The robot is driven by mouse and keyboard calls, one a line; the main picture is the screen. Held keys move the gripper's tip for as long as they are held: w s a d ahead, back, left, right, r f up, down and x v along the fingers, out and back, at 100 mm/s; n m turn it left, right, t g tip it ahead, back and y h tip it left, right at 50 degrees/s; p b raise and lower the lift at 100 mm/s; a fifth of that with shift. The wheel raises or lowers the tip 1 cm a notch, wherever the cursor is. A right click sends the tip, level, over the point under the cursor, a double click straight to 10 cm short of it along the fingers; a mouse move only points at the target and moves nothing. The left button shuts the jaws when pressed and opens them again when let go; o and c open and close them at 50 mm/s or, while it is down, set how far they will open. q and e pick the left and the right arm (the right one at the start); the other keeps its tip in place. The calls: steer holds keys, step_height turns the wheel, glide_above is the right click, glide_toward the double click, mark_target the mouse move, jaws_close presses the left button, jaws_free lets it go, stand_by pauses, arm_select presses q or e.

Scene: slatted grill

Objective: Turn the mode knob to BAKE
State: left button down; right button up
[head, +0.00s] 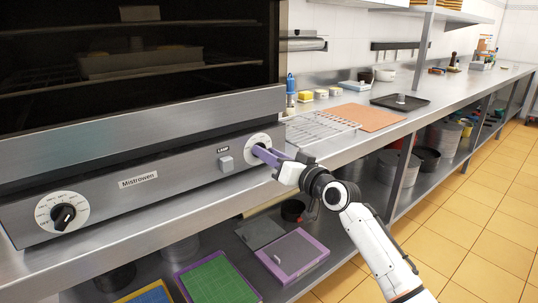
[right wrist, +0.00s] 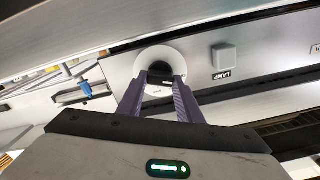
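The oven's front panel (head: 120,190) carries two round knobs. The right knob (right wrist: 160,72) is black on a white dial (head: 255,156); its markings are too small to read and my gripper covers part of it. The left knob (head: 64,216) is black on a larger white dial with print around it, also unreadable. My right gripper (head: 265,154) is at the right knob, its purple fingers on both sides of it. In the right wrist view the knob fills the gap between the fingertips (right wrist: 161,84). My left gripper is out of view.
A square LAMP button (head: 226,164) sits just left of the right knob. A wire rack (head: 318,128), an orange board (head: 366,116) and a black tray (head: 400,103) lie on the counter to the right. Trays and pans stand on the shelf below.

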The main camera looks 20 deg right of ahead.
steer(key=c, duration=0.5)
